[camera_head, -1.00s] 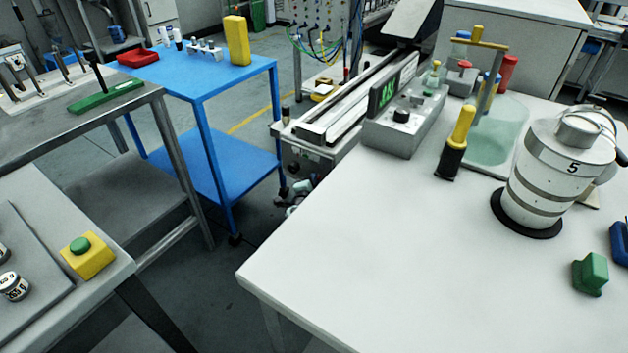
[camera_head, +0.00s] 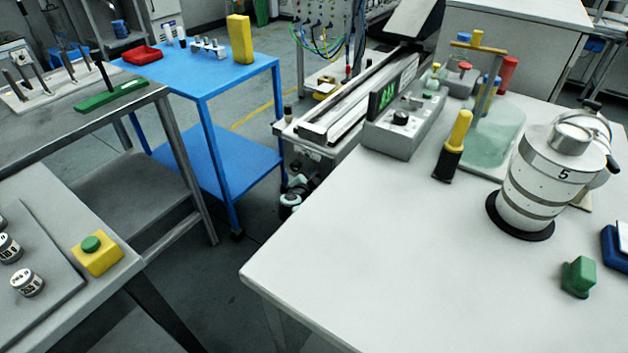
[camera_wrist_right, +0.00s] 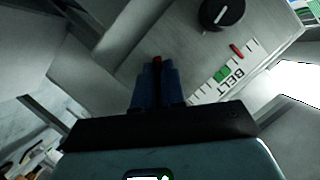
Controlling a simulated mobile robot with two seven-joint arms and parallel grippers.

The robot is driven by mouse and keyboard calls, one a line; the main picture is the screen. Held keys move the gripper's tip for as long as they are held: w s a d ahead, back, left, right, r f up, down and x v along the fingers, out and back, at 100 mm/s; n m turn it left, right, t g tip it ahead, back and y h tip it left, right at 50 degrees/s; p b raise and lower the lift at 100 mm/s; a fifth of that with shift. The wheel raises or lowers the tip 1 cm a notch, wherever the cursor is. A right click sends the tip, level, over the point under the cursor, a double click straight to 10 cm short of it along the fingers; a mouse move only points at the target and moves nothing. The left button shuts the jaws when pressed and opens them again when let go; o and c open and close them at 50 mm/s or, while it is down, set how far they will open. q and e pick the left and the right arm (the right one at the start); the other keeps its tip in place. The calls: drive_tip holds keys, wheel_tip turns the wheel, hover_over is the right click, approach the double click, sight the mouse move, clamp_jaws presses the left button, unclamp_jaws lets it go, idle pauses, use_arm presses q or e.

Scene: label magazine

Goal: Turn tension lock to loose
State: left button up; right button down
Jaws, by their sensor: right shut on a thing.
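In the right wrist view my right gripper (camera_wrist_right: 157,78) has its two dark blue fingers close together on a small thing with a red end (camera_wrist_right: 157,60), which I take to be the tension lock. The fingers hide most of it, so its setting cannot be read. It is at a grey panel (camera_wrist_right: 110,72) with a black knob (camera_wrist_right: 222,12) and a BELT scale (camera_wrist_right: 222,74) with green and red marks. I cannot make out the right gripper in the head view. My left gripper is in neither view.
In the head view the labelling machine (camera_head: 345,115) stands beyond the white table (camera_head: 370,240). The table's near middle is clear.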

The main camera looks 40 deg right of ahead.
drive_tip(key=shift+w+a+f, duration=0.1)
drive_tip(key=shift+a+f, duration=0.05)
drive_tip(key=c, duration=1.3)
unclamp_jaws()
drive_tip(key=shift+c, duration=0.2)
drive_tip(key=shift+o, duration=0.6)
